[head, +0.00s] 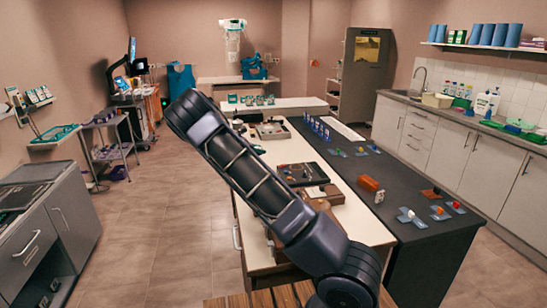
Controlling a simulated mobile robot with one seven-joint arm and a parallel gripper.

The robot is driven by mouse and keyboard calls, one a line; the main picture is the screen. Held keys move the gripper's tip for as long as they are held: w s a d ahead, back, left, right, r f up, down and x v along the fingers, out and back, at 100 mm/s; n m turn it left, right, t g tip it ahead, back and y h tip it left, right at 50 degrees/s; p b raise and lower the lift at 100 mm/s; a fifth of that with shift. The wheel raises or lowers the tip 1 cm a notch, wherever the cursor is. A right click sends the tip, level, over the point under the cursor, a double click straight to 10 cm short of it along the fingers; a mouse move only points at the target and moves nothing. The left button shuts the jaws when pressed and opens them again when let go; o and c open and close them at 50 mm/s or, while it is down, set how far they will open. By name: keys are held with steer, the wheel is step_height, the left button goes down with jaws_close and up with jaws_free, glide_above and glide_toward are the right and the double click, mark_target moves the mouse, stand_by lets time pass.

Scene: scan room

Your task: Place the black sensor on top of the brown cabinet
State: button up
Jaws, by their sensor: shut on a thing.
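My arm rises from the bottom centre and reaches up to the left across the head view. My gripper does not show; no fingertips are visible, and the arm covers part of the table behind it. I cannot make out the black sensor for certain. A flat black case (302,173) lies on the long table, but I cannot tell whether it is related. A tall grey-brown cabinet (364,68) with an amber window stands against the back wall, far from my arm. I cannot tell for sure that it is the brown cabinet.
A long white and dark table (430,238) fills the centre, with a brown block (369,184) and small blue pieces on it. A counter with a sink (418,92) runs along the right. Grey drawers (60,215) stand left. Floor (150,235) between is clear.

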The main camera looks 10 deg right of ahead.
steer(key=shift+s+a, duration=0.15)
steer(key=shift+a, duration=0.25)
steer(key=shift+a+f, duration=0.15)
steer(key=shift+f, duration=0.2)
step_height(320, 180, down, 19)
steer(key=shift+f, duration=0.1)
steer(key=o, duration=0.7)
